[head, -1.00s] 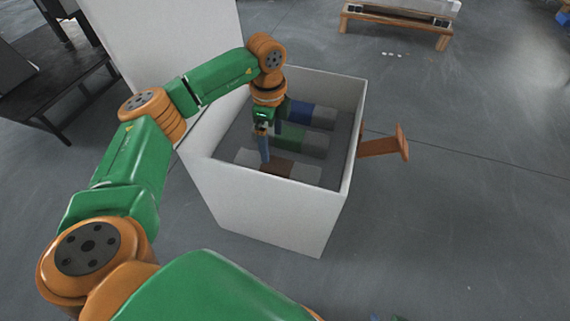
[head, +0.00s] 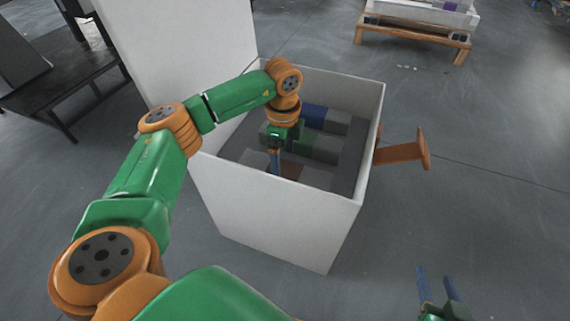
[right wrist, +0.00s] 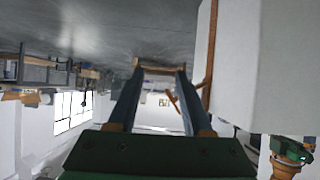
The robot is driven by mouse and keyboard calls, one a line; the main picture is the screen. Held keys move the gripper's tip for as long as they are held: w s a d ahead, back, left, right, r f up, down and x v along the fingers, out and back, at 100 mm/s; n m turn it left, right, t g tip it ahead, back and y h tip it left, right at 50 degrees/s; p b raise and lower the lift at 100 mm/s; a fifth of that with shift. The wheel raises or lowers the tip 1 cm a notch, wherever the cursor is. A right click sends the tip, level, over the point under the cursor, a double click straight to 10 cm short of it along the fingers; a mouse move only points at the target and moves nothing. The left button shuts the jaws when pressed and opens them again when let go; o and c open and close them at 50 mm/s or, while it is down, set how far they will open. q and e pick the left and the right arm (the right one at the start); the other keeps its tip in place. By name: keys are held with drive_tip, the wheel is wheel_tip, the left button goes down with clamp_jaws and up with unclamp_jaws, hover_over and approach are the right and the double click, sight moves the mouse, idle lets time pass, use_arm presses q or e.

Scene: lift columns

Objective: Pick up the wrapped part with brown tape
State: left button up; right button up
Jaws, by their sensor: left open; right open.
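The wrapped part with brown tape (head: 291,171) lies nearest the front wall inside a white box (head: 270,215). It is grey with a brown band, and the front wall hides its lower side. My left gripper (head: 274,166) is open and points down inside the box, at the left of the brown band. I cannot tell whether its fingers touch the part. My right gripper (head: 438,286) is open outside the box at the lower right. Its two fingers also show in the right wrist view (right wrist: 158,95), with nothing between them.
Parts with green tape (head: 302,146) and blue tape (head: 314,115) lie behind in the box. The box walls surround the left gripper. A brown bracket (head: 402,152) sticks out at the right.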

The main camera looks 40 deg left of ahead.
sight(285, 167)
use_arm(q)
wheel_tip(285, 167, down, 2)
drive_tip(key=shift+w+d+f+b, duration=0.1)
drive_tip(key=shift+w+b, duration=0.05)
drive_tip(key=shift+b, duration=0.4)
wheel_tip(285, 167, down, 2)
drive_tip(key=shift+f+b, duration=0.15)
drive_tip(key=shift+b, duration=0.45)
drive_tip(key=shift+f, duration=0.1)
drive_tip(key=shift+w, duration=0.1)
clamp_jaws()
use_arm(e)
wheel_tip(285, 167, up, 17)
drive_tip(key=w+a+n+t+y, duration=0.1)
drive_tip(key=w+a+t+y, duration=0.1)
drive_tip(key=t, duration=0.7)
drive_tip(key=shift+a+f+t+y, duration=0.2)
drive_tip(key=shift+a+t+y, duration=0.2)
drive_tip(key=shift+y, duration=0.4)
